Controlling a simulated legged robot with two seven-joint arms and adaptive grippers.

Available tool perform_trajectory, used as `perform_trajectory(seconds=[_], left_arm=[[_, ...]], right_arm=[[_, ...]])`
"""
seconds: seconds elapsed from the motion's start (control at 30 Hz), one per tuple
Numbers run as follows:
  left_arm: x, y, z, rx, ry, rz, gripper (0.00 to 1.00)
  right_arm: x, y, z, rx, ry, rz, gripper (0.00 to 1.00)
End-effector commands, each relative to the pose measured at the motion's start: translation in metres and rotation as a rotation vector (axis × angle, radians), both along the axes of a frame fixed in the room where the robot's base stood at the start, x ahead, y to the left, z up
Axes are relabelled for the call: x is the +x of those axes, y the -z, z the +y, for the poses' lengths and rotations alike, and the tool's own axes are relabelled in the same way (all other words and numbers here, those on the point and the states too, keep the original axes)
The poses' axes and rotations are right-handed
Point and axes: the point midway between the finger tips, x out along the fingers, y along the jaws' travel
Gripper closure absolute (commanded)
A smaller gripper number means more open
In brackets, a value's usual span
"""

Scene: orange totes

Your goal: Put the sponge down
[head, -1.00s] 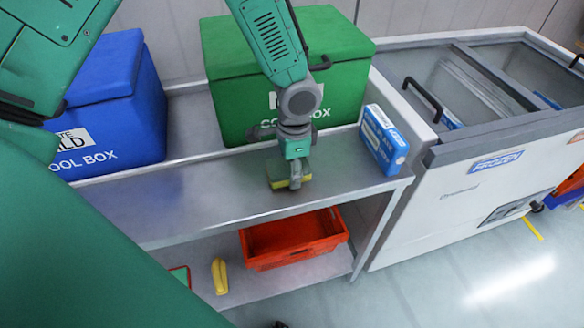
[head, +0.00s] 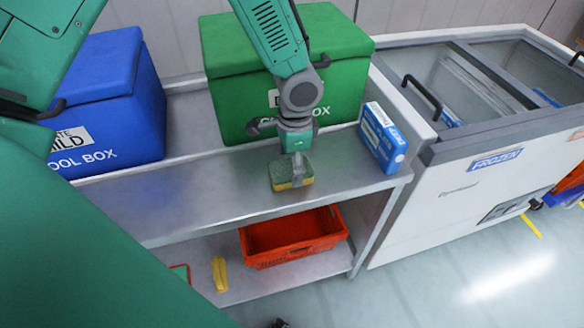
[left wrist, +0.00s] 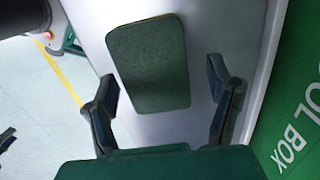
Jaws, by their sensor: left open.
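The sponge (head: 284,175), green on top and yellow below, lies flat on the metal table (head: 215,193) in front of the green cool box. In the left wrist view the sponge (left wrist: 149,64) shows its green face, beyond and between the spread fingers. My left gripper (head: 297,180) points down right at the sponge in the head view. In the left wrist view the left gripper (left wrist: 165,100) is open, with visible gaps between its fingers and the sponge. My right gripper is not clearly seen.
A blue cool box (head: 105,100) and a green cool box (head: 235,80) stand at the table's back. A blue-and-white carton (head: 383,138) stands at its right end. An orange tote (head: 290,240) and a yellow item (head: 219,273) are on the lower shelf. A freezer (head: 480,180) stands right.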

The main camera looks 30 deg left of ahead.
Motion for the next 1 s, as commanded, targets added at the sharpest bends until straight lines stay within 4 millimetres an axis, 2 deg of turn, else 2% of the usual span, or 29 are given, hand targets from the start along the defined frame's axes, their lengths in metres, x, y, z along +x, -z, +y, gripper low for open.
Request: perform_trajectory(seconds=[0.03,0.2,0.43,0.63,1.0], left_arm=[[0.002,-0.014,-0.001,-0.001,0.001,-0.006,0.26],[0.004,-0.054,-0.003,0.001,0.000,-0.006,0.26],[0.006,-0.094,-0.004,0.000,0.000,-0.003,0.26],[0.006,-0.108,-0.004,0.001,0.001,-0.001,0.26],[0.006,-0.108,-0.004,0.001,0.001,-0.001,0.26]], right_arm=[[0.000,-0.003,0.000,0.000,0.000,0.000,0.60],[0.000,-0.007,0.000,0.000,0.000,0.000,0.60],[0.000,-0.012,0.000,0.000,0.000,0.000,0.60],[0.000,-0.013,0.000,0.000,0.000,0.000,0.60],[0.000,-0.013,0.000,0.000,0.000,0.000,0.60]])
